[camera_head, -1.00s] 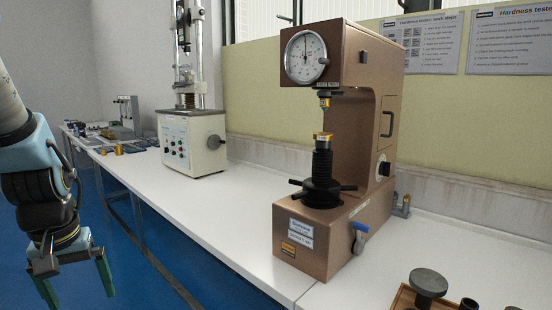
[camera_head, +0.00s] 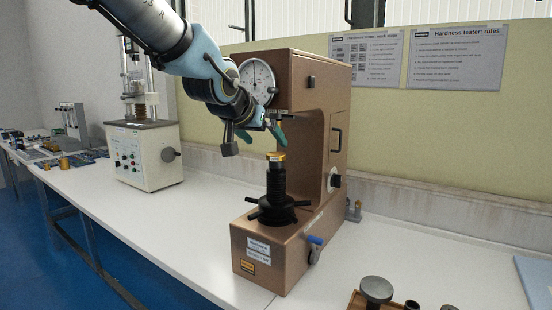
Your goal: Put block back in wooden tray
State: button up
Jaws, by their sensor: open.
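A gold block (camera_head: 276,157) sits on top of the black screw post of the brown hardness tester (camera_head: 300,240). My gripper (camera_head: 255,143) is in front of the tester's dial, up and to the left of the block and apart from it. Its green-tipped fingers are spread, with nothing between them. The wooden tray (camera_head: 356,301) is at the bottom edge, right of the tester, and only partly in view. A dark round-topped piece (camera_head: 376,290) stands in it.
Small dark cylinders (camera_head: 411,305) stand right of the round-topped piece. A white tester (camera_head: 143,155) is further left on the white bench. The bench right of the tester is mostly clear.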

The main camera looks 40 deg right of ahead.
aim_at(276, 154)
jog(key=x, duration=0.5)
jog(key=p+x, duration=0.1)
jog(key=x, duration=0.2)
jog(key=shift+w+r, duration=0.1)
jog(key=shift+w, duration=0.2)
jog(key=shift+w+d+f, duration=0.25)
jog(key=shift+d+f, duration=0.15)
jog(key=shift+c, duration=0.2)
grip_shut()
